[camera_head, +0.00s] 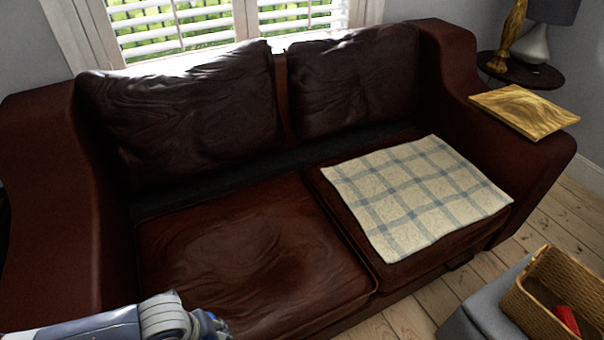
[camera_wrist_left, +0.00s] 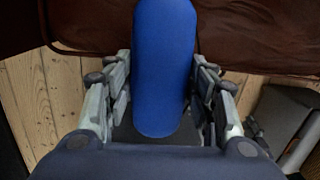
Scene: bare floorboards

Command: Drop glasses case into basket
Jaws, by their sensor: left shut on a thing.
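A blue glasses case (camera_wrist_left: 163,65), long with rounded ends, is held between the fingers of my left gripper (camera_wrist_left: 163,95) in the left wrist view. The gripper is shut on its sides. In the head view my left arm comes in at the bottom left, and the gripper lies mostly below the picture edge, in front of the sofa. The wicker basket (camera_head: 528,312) stands at the lower right on a grey ottoman, well to the right of my left arm. A red item (camera_head: 567,319) lies inside it. My right gripper is not in view.
A dark red leather sofa (camera_head: 250,245) fills the middle, with a checked cloth (camera_head: 418,194) on its right seat. A wooden board (camera_head: 524,110) lies on the right armrest. The grey ottoman (camera_head: 487,309) stands on floorboards (camera_head: 408,318) right of the sofa's front.

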